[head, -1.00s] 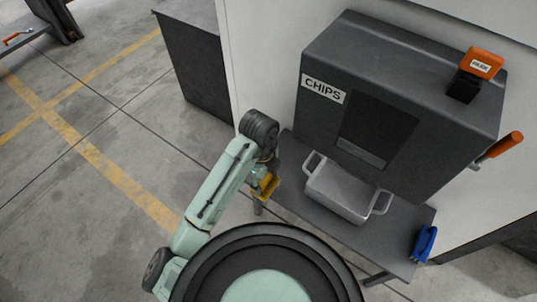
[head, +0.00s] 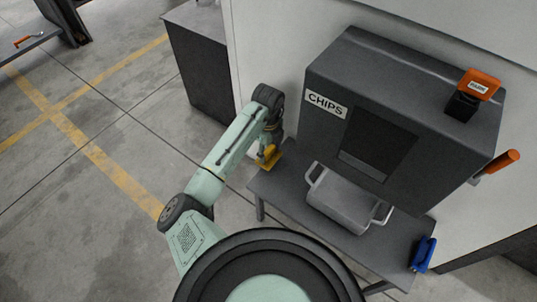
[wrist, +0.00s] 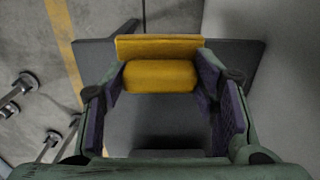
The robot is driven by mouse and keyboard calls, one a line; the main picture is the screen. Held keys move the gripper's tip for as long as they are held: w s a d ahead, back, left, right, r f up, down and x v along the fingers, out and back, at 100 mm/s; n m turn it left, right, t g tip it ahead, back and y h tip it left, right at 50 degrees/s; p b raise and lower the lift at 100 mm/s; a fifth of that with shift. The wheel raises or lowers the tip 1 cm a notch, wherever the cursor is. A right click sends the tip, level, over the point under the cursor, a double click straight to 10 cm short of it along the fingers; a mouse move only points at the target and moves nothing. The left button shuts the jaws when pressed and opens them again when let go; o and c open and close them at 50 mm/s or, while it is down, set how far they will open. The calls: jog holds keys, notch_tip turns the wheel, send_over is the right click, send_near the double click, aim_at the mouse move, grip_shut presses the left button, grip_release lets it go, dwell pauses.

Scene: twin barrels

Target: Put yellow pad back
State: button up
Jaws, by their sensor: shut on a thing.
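The yellow pad (wrist: 161,76) is between the two fingers of my gripper (wrist: 160,84) in the wrist view, with a flat plate part beyond a rounded part. In the head view the yellow pad (head: 268,154) shows at the end of my arm, over the left end of the dark grey bench (head: 268,187). My gripper is shut on the pad. I cannot tell whether the pad touches the bench top.
A grey tray with handles (head: 346,198) stands on the bench, right of the pad. Behind is a dark machine labelled CHIPS (head: 420,107) with an orange lever (head: 500,160). A blue item (head: 423,254) sits at the bench's right end. The bench's left end is otherwise clear.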

aim_at(269, 155)
notch_tip(269, 155, down, 3)
jog(key=shift+f, duration=0.2)
jog(key=o, duration=1)
